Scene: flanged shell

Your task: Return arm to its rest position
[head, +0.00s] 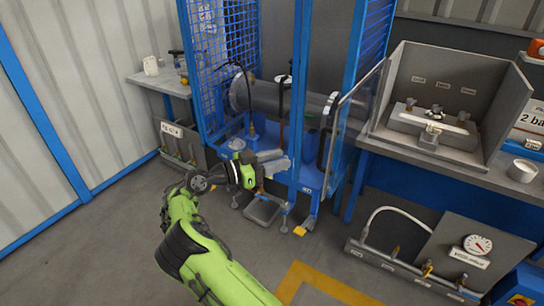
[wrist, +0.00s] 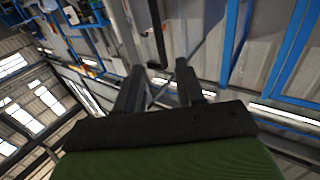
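My green arm reaches up from the bottom of the head view and bends towards the blue cage. My gripper (head: 277,161) is in front of the lower part of the cage, pointing right. In the wrist view my gripper (wrist: 158,78) shows two dark fingers standing apart with nothing between them. The grey flanged shell (head: 285,97) lies horizontally inside the cage, above my gripper. The cage's posts and mesh hide parts of it.
The blue cage (head: 302,120) stands close behind my gripper. To the right are a workbench with a grey booth (head: 392,85) and a low panel with a gauge (head: 477,244). A small bench (head: 147,79) stands left. The grey floor at left is clear.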

